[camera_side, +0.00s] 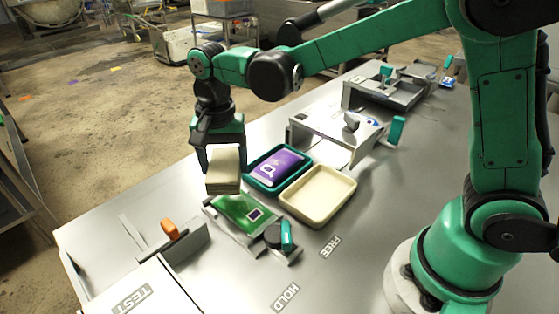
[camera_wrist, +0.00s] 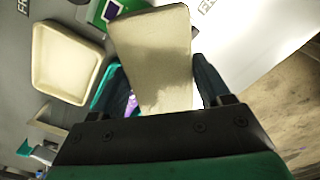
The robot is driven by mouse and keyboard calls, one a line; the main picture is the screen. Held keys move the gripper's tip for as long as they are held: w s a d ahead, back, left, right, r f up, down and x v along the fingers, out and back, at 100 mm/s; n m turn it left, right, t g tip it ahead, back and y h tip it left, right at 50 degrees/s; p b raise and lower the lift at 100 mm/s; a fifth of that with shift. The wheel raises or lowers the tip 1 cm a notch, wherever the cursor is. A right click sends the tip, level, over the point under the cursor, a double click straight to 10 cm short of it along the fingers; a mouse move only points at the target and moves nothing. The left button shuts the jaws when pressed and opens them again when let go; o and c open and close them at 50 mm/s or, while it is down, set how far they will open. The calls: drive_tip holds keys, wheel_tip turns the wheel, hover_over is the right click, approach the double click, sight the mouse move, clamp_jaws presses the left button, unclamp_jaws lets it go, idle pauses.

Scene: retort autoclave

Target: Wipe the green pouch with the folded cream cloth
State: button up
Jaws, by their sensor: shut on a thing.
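My gripper (camera_side: 222,160) is shut on the folded cream cloth (camera_side: 224,172). In the wrist view the cloth (camera_wrist: 155,55) fills the space between the fingers, with a darker damp-looking patch near its lower edge. The green pouch (camera_side: 234,207) lies flat in a grey metal holder just below and in front of the cloth in the side view. The cloth overlaps the pouch's upper left part there, and I cannot tell whether they touch. In the wrist view only a small part of the green pouch (camera_wrist: 97,14) shows past the cloth.
A teal tray (camera_side: 252,181) with a purple pouch (camera_side: 279,167) stands behind the green pouch. An empty cream tray (camera_side: 318,219) is to its right. A teal-handled clamp (camera_side: 286,235) and an orange-handled holder (camera_side: 169,229) flank the pouch. Metal fixtures (camera_side: 335,140) stand farther back.

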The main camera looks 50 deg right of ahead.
sight(224, 163)
wheel_tip(224, 163, down, 4)
drive_tip(key=shift+f, duration=0.1)
drive_tip(key=shift+s+f, duration=0.2)
drive_tip(key=shift+f, duration=0.1)
drive_tip(key=shift+c, duration=0.5)
drive_tip(key=shift+s+f, duration=0.1)
drive_tip(key=shift+s, duration=2.95)
drive_tip(key=shift+w, duration=3.3)
drive_tip(key=shift+r, duration=4.1)
